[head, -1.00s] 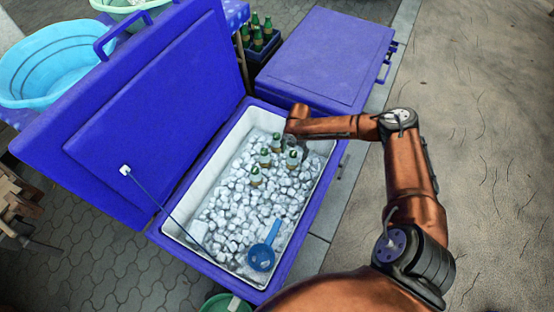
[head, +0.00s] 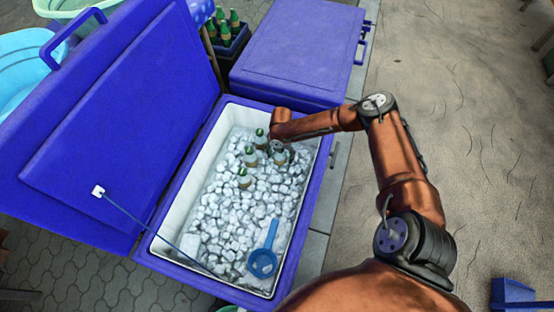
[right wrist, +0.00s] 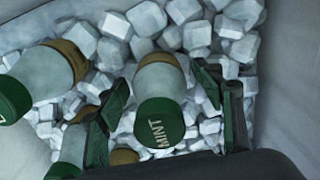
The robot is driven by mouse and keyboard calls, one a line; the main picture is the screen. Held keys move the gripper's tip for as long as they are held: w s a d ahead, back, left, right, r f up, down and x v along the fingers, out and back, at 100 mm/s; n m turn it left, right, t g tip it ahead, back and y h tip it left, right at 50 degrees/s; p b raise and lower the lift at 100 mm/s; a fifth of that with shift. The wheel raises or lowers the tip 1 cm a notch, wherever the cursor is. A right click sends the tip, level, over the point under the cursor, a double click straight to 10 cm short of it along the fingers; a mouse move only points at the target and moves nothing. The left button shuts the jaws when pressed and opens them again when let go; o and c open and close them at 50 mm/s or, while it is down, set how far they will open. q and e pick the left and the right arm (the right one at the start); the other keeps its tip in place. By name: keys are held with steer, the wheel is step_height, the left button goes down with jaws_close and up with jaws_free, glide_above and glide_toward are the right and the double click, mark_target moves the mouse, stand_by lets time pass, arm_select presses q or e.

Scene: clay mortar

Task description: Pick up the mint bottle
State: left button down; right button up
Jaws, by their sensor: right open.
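The mint bottle (right wrist: 160,95) has a pale body, a brown-gold band and a green cap marked MINT. In the right wrist view it lies between the two fingers of my right gripper (right wrist: 170,115), which is open with a finger on each side. I cannot tell whether either finger touches it. In the head view my right gripper (head: 279,147) is over the rightmost bottle (head: 281,157) in the ice and hides its cap. My left gripper is not in view.
Other green-capped bottles stand close by in the ice (head: 250,155), and one is just left of my gripper in the right wrist view (right wrist: 55,75). The white-lined cooler (head: 175,195) has its blue lid open at left. A blue scoop (head: 263,262) lies at the near end.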

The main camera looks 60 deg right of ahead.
steer(key=shift+c, duration=0.7)
steer(key=c, duration=1.4)
